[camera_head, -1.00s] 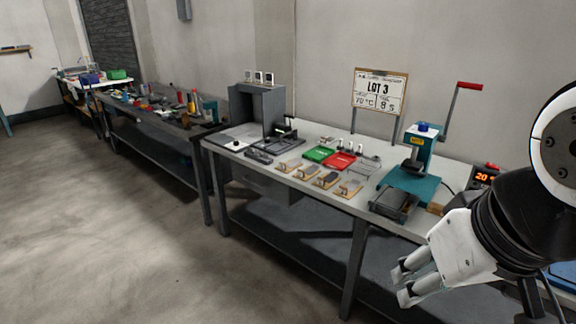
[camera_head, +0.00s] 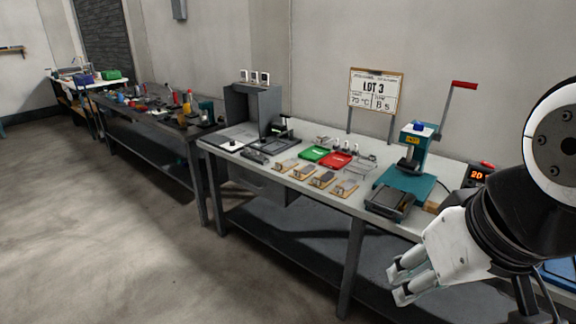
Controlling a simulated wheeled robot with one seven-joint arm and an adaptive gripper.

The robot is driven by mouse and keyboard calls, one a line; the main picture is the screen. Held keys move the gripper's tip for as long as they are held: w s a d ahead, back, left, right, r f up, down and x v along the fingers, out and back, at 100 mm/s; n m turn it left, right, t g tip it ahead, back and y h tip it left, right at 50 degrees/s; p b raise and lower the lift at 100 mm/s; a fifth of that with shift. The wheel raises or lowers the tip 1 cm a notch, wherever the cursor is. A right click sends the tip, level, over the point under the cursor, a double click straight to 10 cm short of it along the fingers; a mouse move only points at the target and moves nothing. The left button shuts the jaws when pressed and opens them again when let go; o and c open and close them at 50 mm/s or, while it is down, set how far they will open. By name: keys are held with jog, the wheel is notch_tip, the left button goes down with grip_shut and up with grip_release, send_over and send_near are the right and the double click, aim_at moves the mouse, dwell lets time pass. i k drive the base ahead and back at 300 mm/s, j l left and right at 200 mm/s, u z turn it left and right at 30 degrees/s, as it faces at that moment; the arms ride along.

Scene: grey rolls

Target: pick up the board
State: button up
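An upright sign board (camera_head: 376,92) reading "LOT 3" stands on two posts behind the grey workbench (camera_head: 300,207). Several small tan boards with grey pieces on them lie in a row along the bench's front edge; one is at the right end (camera_head: 344,188) and one at the left end (camera_head: 286,166). I cannot tell which of these the task means. My gripper (camera_head: 396,284) is at the lower right, in front of the bench, empty, with its two fingers apart. It touches none of the boards.
A teal press (camera_head: 408,183) with a red-handled lever stands right of the small boards. Green (camera_head: 314,153) and red (camera_head: 336,160) trays lie behind them. A grey box-like stand (camera_head: 253,108) is at the bench's left. Open floor lies to the left.

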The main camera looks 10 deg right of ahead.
aim_at(305, 172)
jog(key=i+j+u, duration=0.1)
jog(key=i, duration=0.6)
jog(key=i+j, duration=0.25)
jog(key=i, duration=0.5)
jog(key=i+j+u, duration=0.15)
jog(key=i, duration=0.55)
